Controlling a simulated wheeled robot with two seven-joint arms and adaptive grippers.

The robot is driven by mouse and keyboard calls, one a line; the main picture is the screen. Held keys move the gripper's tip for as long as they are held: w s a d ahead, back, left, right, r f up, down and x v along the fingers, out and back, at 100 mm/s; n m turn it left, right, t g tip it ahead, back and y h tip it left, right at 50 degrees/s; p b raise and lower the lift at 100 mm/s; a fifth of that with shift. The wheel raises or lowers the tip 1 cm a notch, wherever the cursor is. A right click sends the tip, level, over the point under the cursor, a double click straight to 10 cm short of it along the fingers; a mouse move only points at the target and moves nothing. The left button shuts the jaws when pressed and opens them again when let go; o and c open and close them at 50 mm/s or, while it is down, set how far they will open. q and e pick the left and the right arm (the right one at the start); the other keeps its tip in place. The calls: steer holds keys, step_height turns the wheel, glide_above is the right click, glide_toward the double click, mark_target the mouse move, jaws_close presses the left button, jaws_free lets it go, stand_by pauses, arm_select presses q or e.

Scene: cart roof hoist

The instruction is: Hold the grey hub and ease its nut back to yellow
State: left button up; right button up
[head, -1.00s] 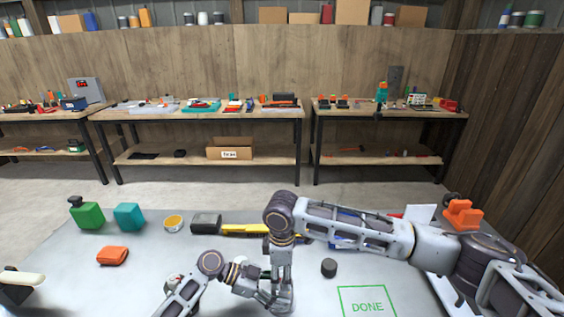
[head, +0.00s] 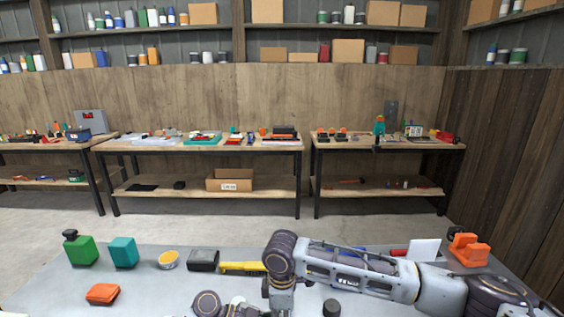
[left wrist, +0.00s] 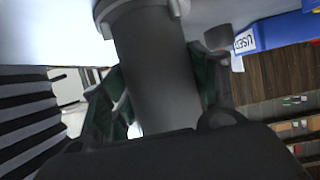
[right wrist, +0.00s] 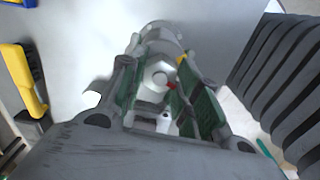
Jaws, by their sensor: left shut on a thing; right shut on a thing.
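The grey hub (left wrist: 155,65) is a dark grey cylinder with a paler collar at its end in the left wrist view. My left gripper (left wrist: 160,95) is shut on it, with one green-padded finger on either side. In the right wrist view, the pale hexagonal nut (right wrist: 158,74) sits between the green-padded fingers of my right gripper (right wrist: 154,84), which is shut on it. A small red mark (right wrist: 171,86) shows beside the nut, and a small yellow mark (right wrist: 179,57) shows just beyond it. In the head view the hub, nut and both fingertips are out of sight.
An orange item (head: 467,250) stands at the right. Workbenches (head: 200,148) line the back wall.

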steer(key=shift+n, duration=1.1)
steer(key=shift+c, duration=0.3)
